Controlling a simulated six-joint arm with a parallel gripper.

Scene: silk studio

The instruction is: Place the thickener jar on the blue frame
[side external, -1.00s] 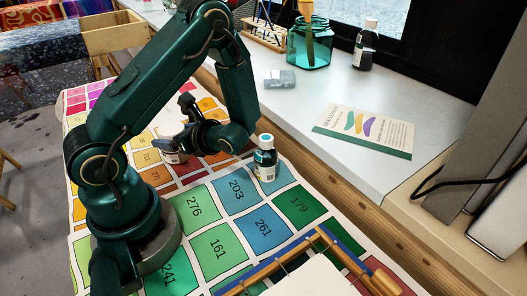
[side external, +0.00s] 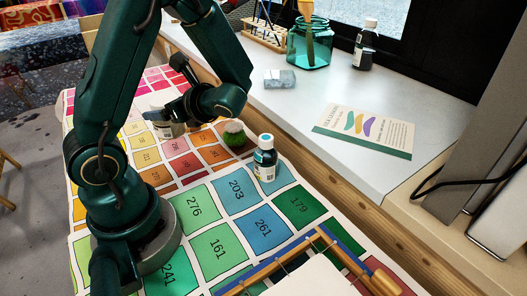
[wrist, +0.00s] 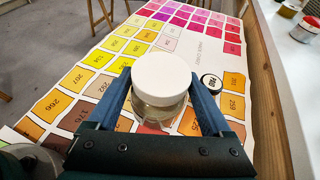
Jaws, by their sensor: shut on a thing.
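The thickener jar, with a white lid and a clear body, is between my gripper's fingers. In the wrist view the jar (wrist: 160,80) fills the space between the two blue fingers of my gripper (wrist: 165,100). In the side view the jar (side external: 162,127) is partly hidden by my gripper (side external: 170,112), above the far part of the color chart; its height over the chart is hard to tell. The wooden frame with blue strips (side external: 338,245) lies at the near end, cut off by the picture's lower edge.
A sill holds a booklet (side external: 366,130), a teal glass jar (side external: 309,45), a dark bottle (side external: 366,45) and a grey block (side external: 280,78).

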